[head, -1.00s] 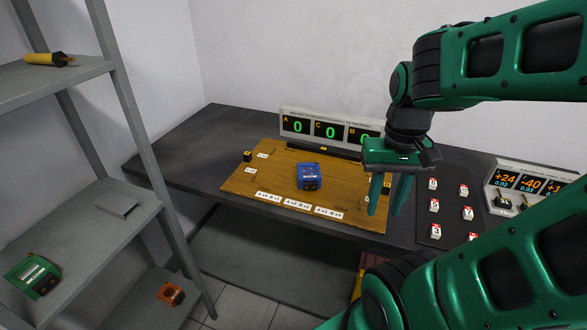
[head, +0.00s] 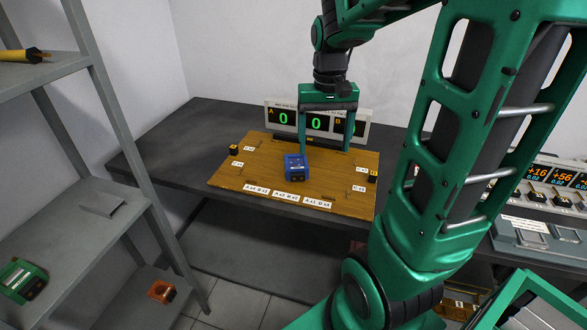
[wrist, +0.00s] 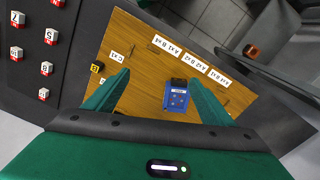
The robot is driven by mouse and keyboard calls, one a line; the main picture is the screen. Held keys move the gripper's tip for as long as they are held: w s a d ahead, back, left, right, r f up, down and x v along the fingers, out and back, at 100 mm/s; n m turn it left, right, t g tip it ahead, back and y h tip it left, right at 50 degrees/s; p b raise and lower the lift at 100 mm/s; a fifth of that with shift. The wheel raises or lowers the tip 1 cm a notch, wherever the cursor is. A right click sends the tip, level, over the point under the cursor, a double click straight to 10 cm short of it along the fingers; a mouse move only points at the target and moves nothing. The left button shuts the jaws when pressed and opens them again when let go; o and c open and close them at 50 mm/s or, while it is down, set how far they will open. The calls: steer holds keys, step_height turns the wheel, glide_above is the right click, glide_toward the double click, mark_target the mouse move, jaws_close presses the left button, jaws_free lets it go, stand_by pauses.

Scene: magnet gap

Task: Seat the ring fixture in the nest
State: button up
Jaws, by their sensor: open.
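No ring and no nest can be clearly told apart in these views. A blue block-shaped device (head: 296,167) with a dark front stands on a wooden board (head: 228,182) on the dark table. It also shows in the wrist view (wrist: 175,98), nearer the right finger. My gripper (head: 326,150) is open and empty, pointing down above the back part of the board. In the head view its left finger is close to the blue device, but I cannot tell whether they touch. The wrist view shows the spread green fingers (wrist: 158,78) with the board beyond them.
A display (head: 284,118) with green digits stands behind the board. White labels (head: 290,195) line its front. Grey shelving at left holds a green device (head: 22,280), an orange block (head: 163,291) and a yellow tool (head: 22,55). Numbered blocks (wrist: 46,68) stand beside the board.

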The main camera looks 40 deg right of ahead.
glide_above(296, 162)
step_height(296, 162, down, 3)
steer(key=shift+s+a+f, duration=0.1)
steer(key=shift+f, duration=5.35)
steer(key=c, duration=1.8)
